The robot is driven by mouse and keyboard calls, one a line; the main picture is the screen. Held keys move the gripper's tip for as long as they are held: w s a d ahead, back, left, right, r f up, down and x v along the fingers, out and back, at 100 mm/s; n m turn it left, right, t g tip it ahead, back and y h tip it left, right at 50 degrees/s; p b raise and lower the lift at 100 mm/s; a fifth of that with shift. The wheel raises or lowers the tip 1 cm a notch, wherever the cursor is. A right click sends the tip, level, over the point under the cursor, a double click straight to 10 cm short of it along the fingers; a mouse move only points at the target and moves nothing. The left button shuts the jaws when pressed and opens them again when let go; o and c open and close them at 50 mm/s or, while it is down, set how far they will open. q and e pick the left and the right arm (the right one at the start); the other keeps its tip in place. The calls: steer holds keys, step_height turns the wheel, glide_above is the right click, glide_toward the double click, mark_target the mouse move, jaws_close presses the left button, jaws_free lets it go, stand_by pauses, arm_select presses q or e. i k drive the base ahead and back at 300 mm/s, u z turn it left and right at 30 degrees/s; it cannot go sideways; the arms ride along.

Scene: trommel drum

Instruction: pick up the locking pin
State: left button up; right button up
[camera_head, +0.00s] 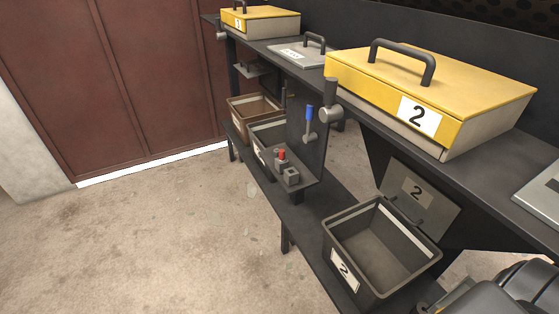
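I cannot tell for sure which thing is the locking pin. A small red-topped piece (281,155) stands upright on a small dark bracket shelf (305,183), beside a grey block (291,176). A blue-handled lever (309,121) is mounted on the dark upright plate just above it. Either is small in the picture. Dark rounded links of my own arm fill the lower right corner. I see no fingertips of either gripper. Neither gripper is seen near the red-topped piece or the lever.
A yellow-lidded box marked 2 (468,84) and another yellow-lidded box (265,17) sit on the dark upper rail. Below stand an open dark bin marked 2 (345,271), a second dark bin (256,143) and a brown bin (238,104). The concrete floor (150,240) at left is clear.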

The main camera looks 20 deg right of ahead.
mark_target(281, 158)
steer(key=k, duration=0.6)
steer(key=u, duration=0.65)
steer(key=i, duration=2.55)
steer(key=z, duration=1.45)
steer(key=i, duration=0.9)
steer(key=z, duration=0.85)
